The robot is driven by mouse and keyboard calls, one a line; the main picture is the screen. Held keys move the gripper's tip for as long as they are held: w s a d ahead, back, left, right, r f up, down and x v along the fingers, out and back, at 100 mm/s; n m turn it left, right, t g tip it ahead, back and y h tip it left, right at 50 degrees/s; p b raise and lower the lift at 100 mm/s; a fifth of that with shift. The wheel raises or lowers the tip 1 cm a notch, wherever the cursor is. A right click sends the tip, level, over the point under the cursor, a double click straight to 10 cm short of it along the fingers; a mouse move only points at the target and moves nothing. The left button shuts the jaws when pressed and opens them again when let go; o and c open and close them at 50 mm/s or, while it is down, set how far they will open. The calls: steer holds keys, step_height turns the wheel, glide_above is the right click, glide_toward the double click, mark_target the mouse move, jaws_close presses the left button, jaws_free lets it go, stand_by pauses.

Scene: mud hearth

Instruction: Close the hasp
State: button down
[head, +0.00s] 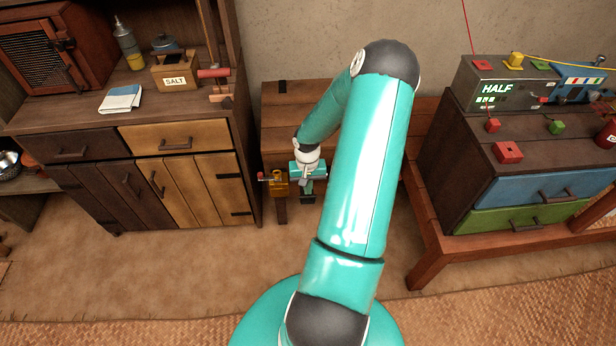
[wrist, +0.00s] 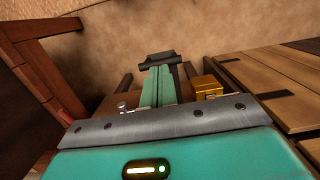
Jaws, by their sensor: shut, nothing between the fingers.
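A wooden chest (head: 290,110) stands between the cabinet and the drawer unit. A brass-coloured block (head: 280,184) with a small red-tipped part (head: 262,176) to its left sits at the chest's front; I take it for part of the hasp. The block also shows in the wrist view (wrist: 207,88), right of my fingers. The hasp's strap cannot be made out clearly. My gripper (head: 307,196) is at the chest's front, just right of the block. In the wrist view my gripper (wrist: 158,62) has its fingers together with nothing between them. Contact with the hasp cannot be told.
A dark and tan cabinet (head: 130,180) stands close on the left, with a salt box (head: 176,72) on top. A drawer unit (head: 530,190) on a wooden frame stands at the right. My arm covers part of the chest. Floor in front of the cabinet is clear.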

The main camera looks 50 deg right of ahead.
mark_target(308, 203)
steer(key=shift+f, duration=0.55)
steer(key=shift+s+f, duration=0.1)
steer(key=shift+s+a+f+t+h, duration=0.1)
steer(key=shift+a+f+t+h, duration=0.1)
steer(key=shift+f, duration=0.2)
steer(key=shift+a+f+t+h, duration=0.1)
steer(key=shift+f+h, duration=0.1)
steer(key=shift+f, duration=0.15)
steer(key=shift+h, duration=0.3)
step_height(308, 203, down, 8)
steer(key=shift+d+r, duration=0.15)
steer(key=shift+r, duration=0.1)
steer(key=w+d+f+t+h, duration=0.3)
steer(key=w+d+f, duration=0.2)
steer(key=f, duration=0.3)
steer(key=w+d+f+t+h, duration=0.3)
steer(key=w+d+f+h, duration=0.1)
steer(key=f, duration=0.5)
steer(key=shift+w+d+t, duration=0.3)
steer(key=shift+w+d, duration=0.25)
steer(key=shift+d, duration=0.7)
steer(key=shift+f, duration=0.1)
